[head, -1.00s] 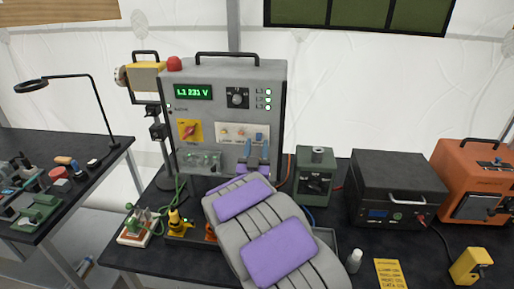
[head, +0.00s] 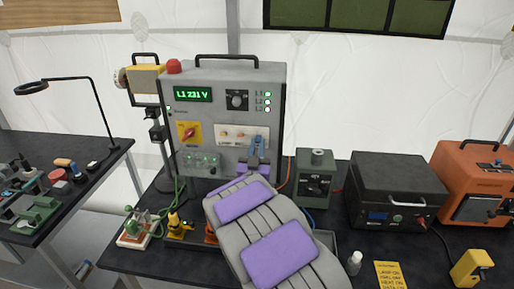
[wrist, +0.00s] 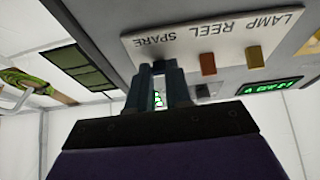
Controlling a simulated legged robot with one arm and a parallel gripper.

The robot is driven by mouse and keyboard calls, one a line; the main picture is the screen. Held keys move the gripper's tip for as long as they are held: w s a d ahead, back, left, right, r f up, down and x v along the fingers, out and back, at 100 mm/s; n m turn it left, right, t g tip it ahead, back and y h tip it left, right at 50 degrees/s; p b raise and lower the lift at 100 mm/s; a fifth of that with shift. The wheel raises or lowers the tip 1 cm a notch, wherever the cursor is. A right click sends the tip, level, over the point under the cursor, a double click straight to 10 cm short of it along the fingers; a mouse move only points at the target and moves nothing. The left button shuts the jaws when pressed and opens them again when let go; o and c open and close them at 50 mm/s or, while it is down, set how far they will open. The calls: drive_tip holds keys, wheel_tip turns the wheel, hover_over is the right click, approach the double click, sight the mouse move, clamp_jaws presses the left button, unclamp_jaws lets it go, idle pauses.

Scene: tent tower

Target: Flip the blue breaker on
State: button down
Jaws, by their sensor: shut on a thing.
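The grey power box (head: 215,85) stands on the table, with a white breaker strip (head: 232,133) on its front. My gripper (head: 258,143) is at the strip's right end in the head view. Its fingers (wrist: 159,72) are shut at the SPARE end, on the blue breaker, which they mostly hide. I cannot tell the lever's exact position.
A yellow rotary switch (head: 189,132) is left of the strip. A green box (head: 315,177), a black case (head: 395,190) and an orange unit (head: 477,185) stand to the right. Small yellow and green items are on the table left of my arm.

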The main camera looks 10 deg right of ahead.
drive_tip(key=shift+r, duration=0.15)
drive_tip(key=shift+a+r+g+p, duration=0.1)
drive_tip(key=shift+r+g+p, duration=0.25)
drive_tip(key=shift+p, duration=0.4)
drive_tip(key=r+g+p, duration=0.1)
drive_tip(key=p, duration=0.2)
drive_tip(key=g+y+p, duration=0.1)
drive_tip(key=g+p, duration=0.1)
drive_tip(key=p, duration=0.1)
drive_tip(key=shift+s+r+g, duration=0.1)
drive_tip(key=shift+r+g, duration=0.15)
drive_tip(key=shift+r, duration=0.15)
drive_tip(key=g+p, duration=0.1)
drive_tip(key=p, duration=0.1)
drive_tip(key=r+g+y+p, duration=0.1)
drive_tip(key=p, duration=0.2)
drive_tip(key=shift+g, duration=0.3)
drive_tip(key=g+p, duration=0.1)
drive_tip(key=p, duration=0.2)
drive_tip(key=g+y+p, duration=0.1)
drive_tip(key=p, duration=0.3)
drive_tip(key=shift+w+r, duration=0.25)
drive_tip(key=shift+g+p, duration=0.3)
drive_tip(key=shift+p, duration=0.15)
drive_tip(key=shift+w, duration=0.1)
